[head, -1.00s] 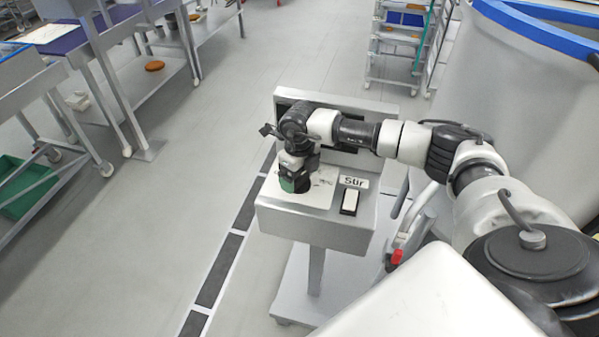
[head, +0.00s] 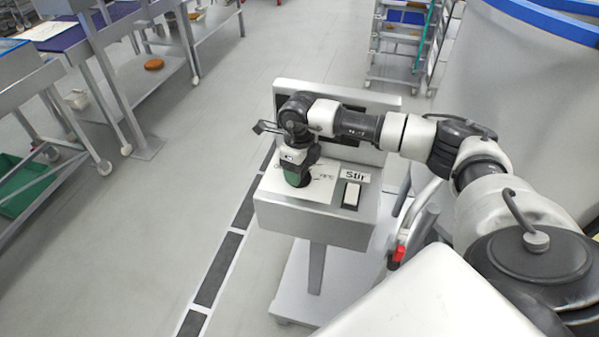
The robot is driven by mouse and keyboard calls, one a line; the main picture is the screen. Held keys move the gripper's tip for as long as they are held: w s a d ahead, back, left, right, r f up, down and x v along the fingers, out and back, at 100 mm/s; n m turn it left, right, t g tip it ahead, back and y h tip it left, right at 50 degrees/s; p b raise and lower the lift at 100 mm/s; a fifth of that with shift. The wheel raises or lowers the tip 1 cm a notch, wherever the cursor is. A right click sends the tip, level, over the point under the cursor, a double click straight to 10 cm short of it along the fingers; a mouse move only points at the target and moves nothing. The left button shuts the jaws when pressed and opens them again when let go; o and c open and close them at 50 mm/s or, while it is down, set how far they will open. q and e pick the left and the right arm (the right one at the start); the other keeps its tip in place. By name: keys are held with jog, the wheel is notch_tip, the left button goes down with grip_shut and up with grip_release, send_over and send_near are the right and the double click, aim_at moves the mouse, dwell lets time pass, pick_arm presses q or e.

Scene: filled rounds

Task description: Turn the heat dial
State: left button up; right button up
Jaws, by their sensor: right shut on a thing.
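My right gripper (head: 297,178) points down over the dial plate, shut on the heat dial. The dial is mostly hidden by the gripper; a green part shows at the fingers' lower end, and I cannot tell whether it is dial or finger. My left gripper is not in view.
A large steel vessel with a blue rim (head: 535,32) stands at the right. Metal tables (head: 95,60) line the left, with a green crate (head: 18,185) low down. A rack (head: 400,45) stands behind. The floor (head: 180,190) left of the box is clear.

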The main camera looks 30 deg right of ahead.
jog(key=n+b, duration=0.5)
jog(key=shift+w+f+n, duration=0.1)
jog(key=shift+f+n, duration=0.1)
jog(key=shift+n, duration=0.1)
jog(key=n+b, duration=0.3)
jog(key=shift+n, duration=0.3)
jog(key=n+b, duration=0.3)
jog(key=n, duration=0.1)
jog(key=shift+a+r, duration=0.1)
jog(key=shift+r, duration=0.05)
jog(key=shift+r+n+b, duration=0.15)
jog(key=shift+n+b, duration=1.05)
jog(key=shift+n, duration=0.9)
jog(key=o, duration=0.9)
notch_tip(320, 180, up, 11)
jog(key=shift+f+b, duration=0.1)
jog(key=shift+b, duration=0.45)
